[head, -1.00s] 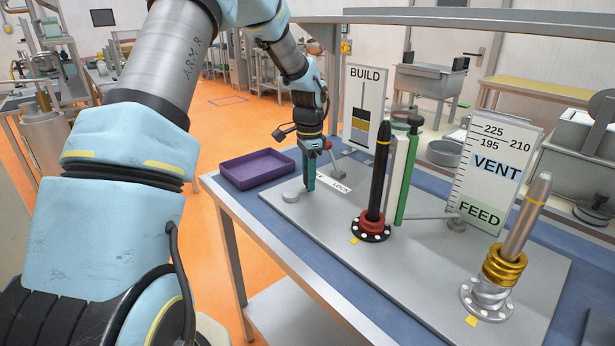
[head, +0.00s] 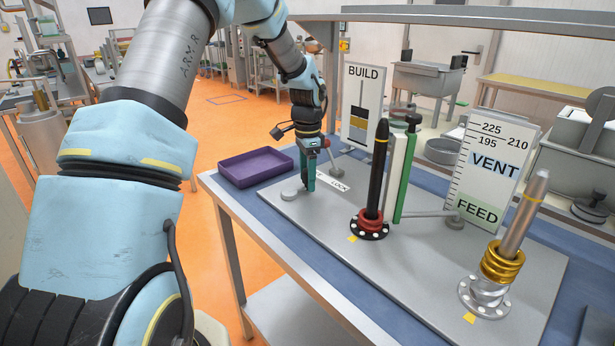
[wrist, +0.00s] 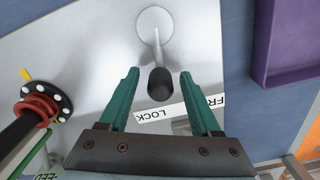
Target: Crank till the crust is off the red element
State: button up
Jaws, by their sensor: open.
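A black spindle (head: 378,180) with a red collar (head: 371,223) stands upright in a dark bolted flange on the grey plate. The red collar also shows at the left of the wrist view (wrist: 38,108). My gripper (head: 309,183) is at the plate's far left corner, pointing down and open. In the wrist view a lever with a black knob (wrist: 160,84) lies between my open fingers, with space on both sides. The lever runs to a round pale disc (wrist: 154,24). Any crust on the red element cannot be made out.
A silver spindle with gold collars (head: 503,262) stands at the right. A BUILD gauge (head: 361,82) and a VENT/FEED board (head: 494,165) stand behind. A green post (head: 406,178) is beside the black spindle. A purple tray (head: 254,168) lies left of the plate. A LOCK label (wrist: 150,115) lies near the knob.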

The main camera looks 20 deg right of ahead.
jog(key=shift+r, duration=0.1)
notch_tip(320, 180, up, 11)
jog(key=b, duration=0.2)
jog(key=shift+b, duration=0.35)
jog(key=shift+f, duration=0.2)
